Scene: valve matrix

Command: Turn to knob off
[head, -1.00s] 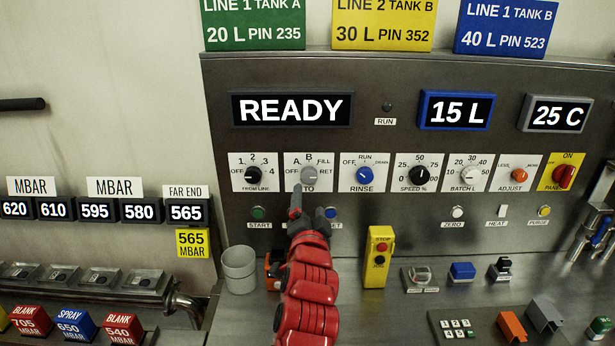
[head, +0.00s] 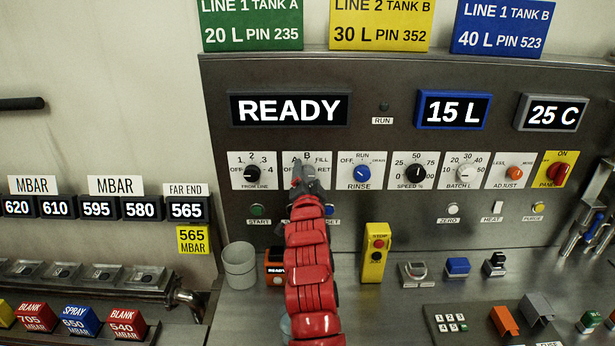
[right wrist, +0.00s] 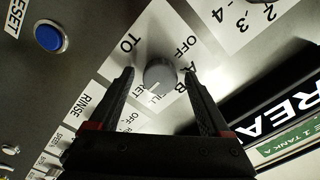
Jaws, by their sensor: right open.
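The grey TO knob (right wrist: 159,75) sits on its white label card (head: 323,160), in the panel row between the FROM LINE and RINSE knobs. In the head view my right gripper (head: 303,167) covers most of it. In the right wrist view the open fingers (right wrist: 158,78) stand on either side of the knob, with visible gaps; I cannot tell whether either touches it. A pale mark on the knob's lower edge lies toward the partly hidden RET lettering. OFF is at the knob's upper right in that view. My left gripper is not in view.
The FROM LINE knob (head: 251,174) and blue RINSE knob (head: 362,174) are close on each side. The blue RESET button (right wrist: 51,37) is below the row. A grey cup (head: 240,268) and a yellow stop box (head: 375,253) stand on the bench. The display (head: 290,109) reads READY.

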